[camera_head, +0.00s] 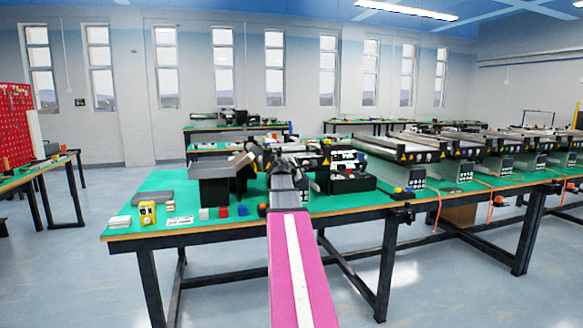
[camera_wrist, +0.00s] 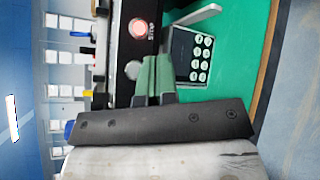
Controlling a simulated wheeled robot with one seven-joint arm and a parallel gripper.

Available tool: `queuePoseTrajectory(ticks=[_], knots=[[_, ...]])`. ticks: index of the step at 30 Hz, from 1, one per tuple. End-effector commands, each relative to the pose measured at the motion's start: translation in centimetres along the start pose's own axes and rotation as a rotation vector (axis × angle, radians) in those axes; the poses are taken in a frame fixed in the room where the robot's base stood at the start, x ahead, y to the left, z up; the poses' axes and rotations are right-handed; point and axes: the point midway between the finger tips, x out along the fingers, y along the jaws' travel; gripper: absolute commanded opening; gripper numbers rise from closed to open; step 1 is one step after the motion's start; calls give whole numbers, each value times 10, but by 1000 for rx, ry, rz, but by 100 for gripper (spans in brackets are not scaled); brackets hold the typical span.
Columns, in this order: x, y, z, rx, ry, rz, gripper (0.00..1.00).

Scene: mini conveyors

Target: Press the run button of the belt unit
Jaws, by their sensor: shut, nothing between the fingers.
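In the wrist view, which is turned sideways, my gripper (camera_wrist: 156,76) is shut and empty, its two green fingers side by side. Beyond the fingertips is the black panel (camera_wrist: 121,48) of the belt unit. It carries a round reddish button (camera_wrist: 138,28) with white lettering beside it, and a pale round button (camera_wrist: 133,70) just left of the fingertips. I cannot tell whether the fingers touch the panel, and the lettering is too blurred to name the run button. In the head view my arm hides part of the belt unit (camera_head: 346,182) on the green table.
A dark keypad box (camera_wrist: 193,56) with several white round keys lies right of the fingers in the wrist view. In the head view, a yellow block (camera_head: 147,213) and small coloured cubes lie left of my arm. More conveyors (camera_head: 400,148) line the table to the right.

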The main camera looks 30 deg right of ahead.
Motion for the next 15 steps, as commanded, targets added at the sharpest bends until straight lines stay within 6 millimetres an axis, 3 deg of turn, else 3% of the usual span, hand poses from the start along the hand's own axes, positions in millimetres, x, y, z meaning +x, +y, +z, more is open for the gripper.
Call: queuePoseTrajectory(ticks=[15], knots=[[45,33,-33,0,1,-1,0]])
